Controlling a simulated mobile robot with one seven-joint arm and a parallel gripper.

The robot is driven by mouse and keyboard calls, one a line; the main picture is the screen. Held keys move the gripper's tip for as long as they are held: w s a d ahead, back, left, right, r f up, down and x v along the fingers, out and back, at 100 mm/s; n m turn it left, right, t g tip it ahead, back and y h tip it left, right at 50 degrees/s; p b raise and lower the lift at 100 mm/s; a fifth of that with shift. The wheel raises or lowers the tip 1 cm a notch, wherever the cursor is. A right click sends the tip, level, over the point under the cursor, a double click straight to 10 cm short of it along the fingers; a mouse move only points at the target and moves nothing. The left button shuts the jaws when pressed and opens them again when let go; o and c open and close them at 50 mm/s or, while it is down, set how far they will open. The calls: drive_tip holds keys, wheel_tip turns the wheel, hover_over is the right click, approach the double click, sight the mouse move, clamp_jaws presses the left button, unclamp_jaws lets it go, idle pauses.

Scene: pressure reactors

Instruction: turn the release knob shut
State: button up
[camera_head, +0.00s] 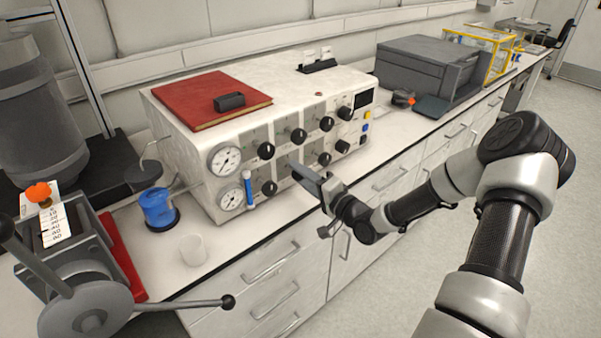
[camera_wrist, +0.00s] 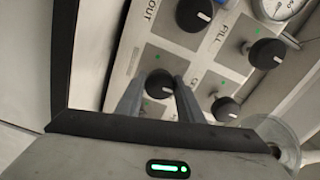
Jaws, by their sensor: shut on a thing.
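The white control box (camera_head: 205,185) carries two rows of black knobs on its front panel. My gripper (camera_head: 294,165) reaches in from the right to the lower row and hides the knob there in the head view. In the wrist view, the fingers of my gripper (camera_wrist: 160,100) are closed on the two sides of a black knob (camera_wrist: 160,82) with a white pointer line. A green dot shows on the plate beside it. I cannot read this knob's label, so I cannot confirm by name that it is the release knob.
Neighbouring knobs sit close: one under OUT (camera_wrist: 194,13), one by FILL (camera_wrist: 266,53) and another (camera_wrist: 225,109). A blue tube (camera_head: 248,188) stands by the box front.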

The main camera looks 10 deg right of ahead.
drive_tip(key=shift+m, duration=0.6)
drive_tip(key=o, duration=1.1)
drive_tip(key=shift+c, duration=0.2)
drive_tip(key=shift+s+d, duration=0.1)
drive_tip(key=v, duration=1.7)
drive_tip(key=shift+p, duration=0.4)
